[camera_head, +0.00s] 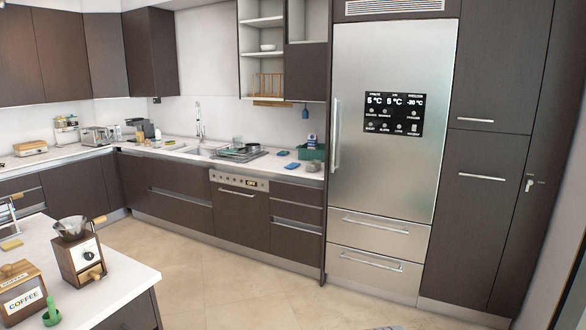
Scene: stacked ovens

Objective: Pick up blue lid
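A small flat blue object (292,165), which looks like the blue lid, lies on the white counter (270,168) left of the fridge. It is too small in view to make out its exact shape. Another flat grey-blue piece (313,167) lies just to its right, near the counter's front edge. A second small blue flat object (280,153) lies farther back to the left. My gripper is not in view.
A green container (311,153) with a blue-and-white item stands behind, beside the fridge (385,130). An island (125,279) with a coffee grinder (78,255) fills the lower left. The tiled floor between is clear.

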